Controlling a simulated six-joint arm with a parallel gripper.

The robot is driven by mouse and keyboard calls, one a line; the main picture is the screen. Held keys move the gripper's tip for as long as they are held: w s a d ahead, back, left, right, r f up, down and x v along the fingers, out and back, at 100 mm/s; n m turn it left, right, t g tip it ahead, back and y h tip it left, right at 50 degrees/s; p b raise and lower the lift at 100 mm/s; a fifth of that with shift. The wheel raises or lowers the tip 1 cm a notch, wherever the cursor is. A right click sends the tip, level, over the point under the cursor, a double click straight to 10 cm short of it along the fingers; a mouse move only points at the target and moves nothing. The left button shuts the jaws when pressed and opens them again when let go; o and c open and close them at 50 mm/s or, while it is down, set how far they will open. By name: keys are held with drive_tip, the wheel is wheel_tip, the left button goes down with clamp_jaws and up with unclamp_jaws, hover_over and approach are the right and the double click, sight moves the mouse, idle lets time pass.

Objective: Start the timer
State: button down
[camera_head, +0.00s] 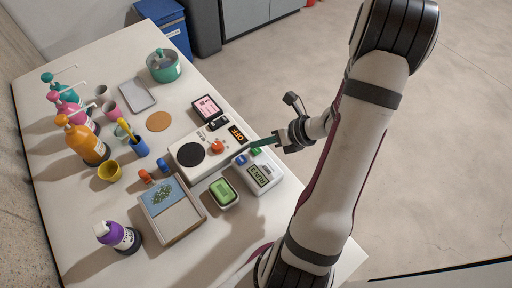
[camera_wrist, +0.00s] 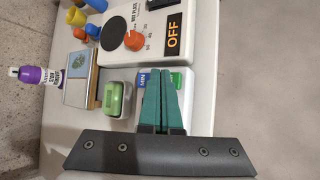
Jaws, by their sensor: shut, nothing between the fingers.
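The timer (camera_head: 264,176) is a small white box with a grey display, a blue button (camera_head: 241,160) and a green button (camera_head: 256,151). Its display shows dark characters too small to read surely. My gripper (camera_head: 253,145) has green fingers, shut and empty, with tips close by the green button; I cannot tell whether they touch it. In the wrist view the fingers (camera_wrist: 163,75) cover much of the timer (camera_wrist: 187,82). The blue button (camera_wrist: 142,78), marked MIN, shows left of them, and a bit of the green button (camera_wrist: 177,79) shows to their right.
A hot plate (camera_head: 190,163) reading OFF, with an orange knob (camera_head: 217,146), stands beside the timer. A green block in a white dish (camera_head: 223,192) and a tray (camera_head: 173,228) are near. Bottles and cups crowd the table's left side. Open floor lies right.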

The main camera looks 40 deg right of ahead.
sight(260, 151)
drive_tip(key=shift+r, duration=2.5)
drive_tip(key=s+a+r+n+g+y, duration=0.15)
drive_tip(key=a+r+n+g, duration=0.35)
drive_tip(key=a+n, duration=0.75)
drive_tip(key=s+a+r+n+g+h, duration=0.1)
drive_tip(key=s+a+r+n+h, duration=0.1)
drive_tip(key=s+n, duration=0.5)
drive_tip(key=s+a+r+n+g+h, duration=0.1)
drive_tip(key=s+a+r+n+h, duration=0.2)
drive_tip(key=n, duration=1)
drive_tip(key=s+a, duration=0.2)
drive_tip(key=s, duration=0.1)
drive_tip(key=shift+s+g, duration=0.3)
drive_tip(key=shift+s, duration=0.1)
